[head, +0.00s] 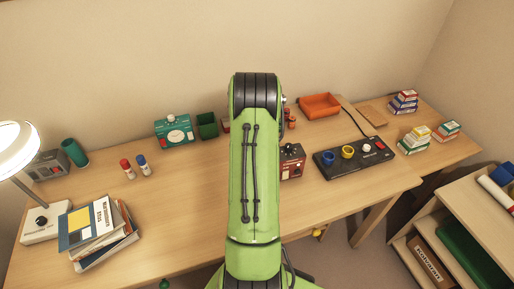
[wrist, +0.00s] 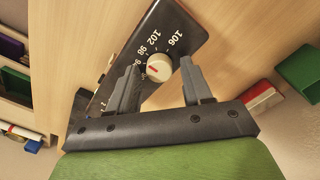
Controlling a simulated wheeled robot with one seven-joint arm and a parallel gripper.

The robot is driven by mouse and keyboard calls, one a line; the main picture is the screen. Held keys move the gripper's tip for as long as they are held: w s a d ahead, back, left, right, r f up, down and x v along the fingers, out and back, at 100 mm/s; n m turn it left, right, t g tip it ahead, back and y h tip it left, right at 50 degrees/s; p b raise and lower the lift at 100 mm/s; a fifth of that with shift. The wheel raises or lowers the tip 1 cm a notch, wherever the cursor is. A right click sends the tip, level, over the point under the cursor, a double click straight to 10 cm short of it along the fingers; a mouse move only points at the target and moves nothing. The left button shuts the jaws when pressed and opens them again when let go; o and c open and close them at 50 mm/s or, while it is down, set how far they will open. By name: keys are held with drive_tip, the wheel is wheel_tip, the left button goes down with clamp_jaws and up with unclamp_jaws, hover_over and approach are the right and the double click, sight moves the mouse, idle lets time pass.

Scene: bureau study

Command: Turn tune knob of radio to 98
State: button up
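The radio's black dial panel (wrist: 165,24) is in the wrist view, with white numbers including 98, 102 and 106. Its round cream tune knob (wrist: 159,67) has a red pointer mark directed roughly left, below the 98. The exact reading is unclear because a finger hides nearby markings. My gripper (wrist: 161,76) is open, with one grey finger on each side of the knob and gaps visible. In the head view my green arm hides the gripper. A red box with a dark top (head: 291,162) shows beside the arm; I cannot tell if it is the radio.
A black panel with coloured knobs (head: 353,157) lies right of the arm on the desk (head: 190,205). A green bin (head: 207,126), teal scale (head: 174,130) and orange tray (head: 320,105) stand near the wall. Books (head: 95,228) and a lamp (head: 42,222) are at left.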

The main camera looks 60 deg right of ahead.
drive_tip(key=shift+o, duration=0.3)
wheel_tip(320, 180, up, 16)
drive_tip(key=p, duration=0.2)
drive_tip(key=shift+w+f+p, duration=0.15)
drive_tip(key=shift+w+p, duration=0.15)
drive_tip(key=shift+p, duration=0.1)
